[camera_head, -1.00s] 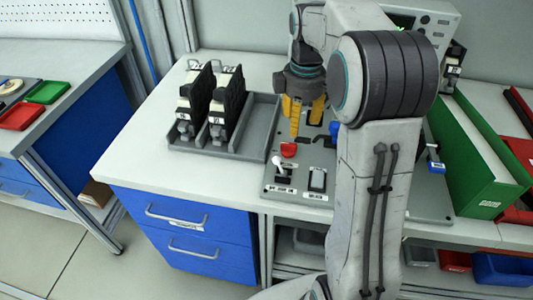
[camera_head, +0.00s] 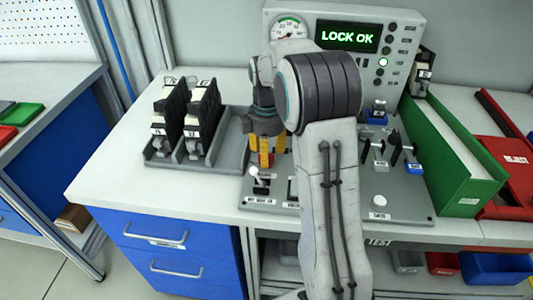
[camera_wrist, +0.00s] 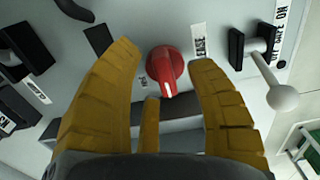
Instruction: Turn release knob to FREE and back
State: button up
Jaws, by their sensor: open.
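The red release knob (camera_wrist: 165,66) sits on the grey panel in the wrist view, its white pointer mark toward the bottom of the picture. My gripper (camera_wrist: 165,54) is open, with one yellow finger on each side of the knob and visible gaps between. I cannot tell how close the fingertips are to the panel. A white label (camera_wrist: 199,40) is beside the knob, its text too small to read surely. In the head view my gripper (camera_head: 265,155) points down over the panel (camera_head: 405,205) and mostly hides the knob. The display (camera_head: 347,36) reads LOCK OK.
A white-balled lever (camera_wrist: 283,97) stands right of the knob in the wrist view. A grey tray (camera_head: 232,150) holding black-and-white units is left of my gripper in the head view.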

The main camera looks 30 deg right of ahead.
jog(key=shift+f, duration=0.1)
jog(key=shift+c, duration=0.3)
grip_shut()
